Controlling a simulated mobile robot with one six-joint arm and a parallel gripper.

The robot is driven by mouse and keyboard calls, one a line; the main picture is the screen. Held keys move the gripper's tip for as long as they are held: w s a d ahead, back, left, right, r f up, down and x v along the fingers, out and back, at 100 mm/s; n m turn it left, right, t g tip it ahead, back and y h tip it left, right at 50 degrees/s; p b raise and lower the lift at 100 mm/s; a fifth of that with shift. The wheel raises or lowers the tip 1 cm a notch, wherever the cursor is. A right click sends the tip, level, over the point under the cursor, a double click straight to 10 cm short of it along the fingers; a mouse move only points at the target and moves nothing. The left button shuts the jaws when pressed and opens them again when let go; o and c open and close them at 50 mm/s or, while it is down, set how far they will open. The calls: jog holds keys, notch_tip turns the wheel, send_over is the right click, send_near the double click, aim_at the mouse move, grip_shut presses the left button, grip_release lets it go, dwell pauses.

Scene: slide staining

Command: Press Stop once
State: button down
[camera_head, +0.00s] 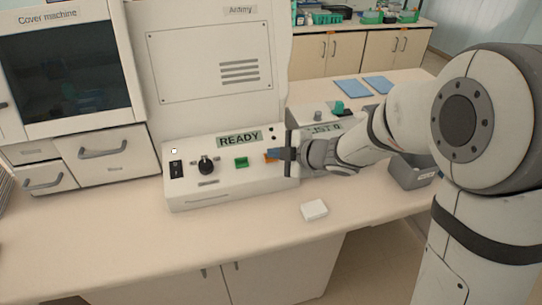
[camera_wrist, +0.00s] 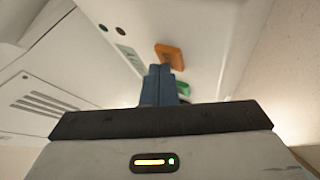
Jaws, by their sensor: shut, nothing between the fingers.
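The orange button (camera_head: 269,158), the likely Stop though no label is legible, is on the control panel (camera_head: 197,193), right of the green button (camera_head: 241,162). My gripper (camera_head: 275,153) is shut and empty, with its blue fingertips right at the orange button and partly hiding it in the head view. In the wrist view, the fingertips (camera_wrist: 159,69) end just short of or against the orange button (camera_wrist: 170,54); I cannot tell whether they touch. The green button (camera_wrist: 184,89) is partly behind the fingers there.
The panel also has a display reading READY (camera_head: 239,138), a black knob (camera_head: 206,165) and a black switch (camera_head: 176,170). A small white block (camera_head: 314,210) lies on the counter in front. A grey bin (camera_head: 412,176) stands at the right beneath my arm. The front-left counter is clear.

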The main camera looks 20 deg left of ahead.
jog(key=shift+s+d+r+p, duration=0.1)
jog(key=shift+s+r+p, duration=0.1)
jog(key=shift+r+p, duration=0.3)
jog(key=shift+r, duration=0.15)
jog(key=r+p, duration=0.1)
jog(key=s+r+p, duration=0.1)
jog(key=r, duration=0.1)
jog(key=d+r+p, duration=0.1)
jog(key=p, duration=0.1)
jog(key=shift+s+r, duration=0.25)
jog(key=shift+r, duration=0.1)
dwell(0.4)
